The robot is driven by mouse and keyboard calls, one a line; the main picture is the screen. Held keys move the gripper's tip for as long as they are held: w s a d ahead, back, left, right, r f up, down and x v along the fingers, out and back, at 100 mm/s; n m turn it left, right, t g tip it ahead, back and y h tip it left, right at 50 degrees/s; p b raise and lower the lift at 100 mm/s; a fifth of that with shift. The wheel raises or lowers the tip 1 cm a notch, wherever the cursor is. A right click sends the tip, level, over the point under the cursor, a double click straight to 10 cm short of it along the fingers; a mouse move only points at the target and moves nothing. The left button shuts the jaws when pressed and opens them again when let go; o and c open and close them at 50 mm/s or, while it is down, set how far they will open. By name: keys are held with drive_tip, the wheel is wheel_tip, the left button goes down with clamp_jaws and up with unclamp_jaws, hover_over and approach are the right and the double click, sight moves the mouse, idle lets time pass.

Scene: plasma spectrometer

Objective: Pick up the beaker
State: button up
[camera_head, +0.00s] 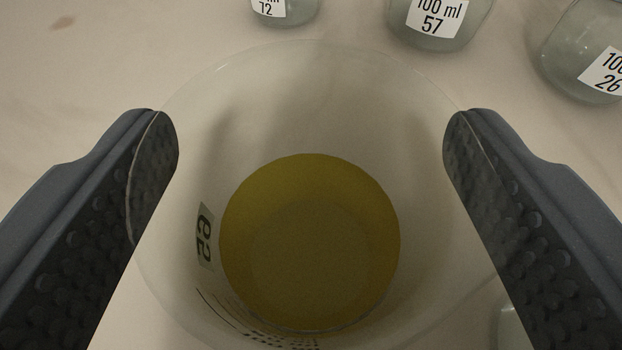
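A clear glass beaker (320,110) with yellow liquid (310,235) in its bottom fills the middle of the view, seen from above into its mouth. A label (205,236) reading 59 or 62 and dark graduation marks show on its left and lower wall. My gripper (311,135) is open, with one dark, bumpy finger on each side of the beaker. The fingertips overlap the rim in the picture. I cannot tell whether the fingers touch the glass. The near edge of the beaker is partly cut off by the frame.
Several glass vessels stand around on the pale, smooth surface (90,60). Behind the beaker are a vessel labelled 72 (285,10), one labelled 57 (438,25) and one labelled 26 (585,50). Part of another (508,328) shows at lower right. The left side is clear.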

sight(311, 252)
drive_tip(key=c, duration=1.1)
drive_tip(key=shift+r, duration=0.1)
wheel_tip(311, 252, up, 4)
drive_tip(key=p, duration=0.3)
drive_tip(key=s+d+p, duration=0.1)
drive_tip(key=s, duration=0.4)
drive_tip(key=s+d+p, duration=0.1)
drive_tip(key=s+d, duration=0.1)
drive_tip(key=s, duration=0.3)
drive_tip(key=s+d+r, duration=0.1)
drive_tip(key=s, duration=0.4)
drive_tip(key=shift+s+d+p, duration=0.2)
drive_tip(key=shift+d+p, duration=0.1)
drive_tip(key=shift+p, duration=0.1)
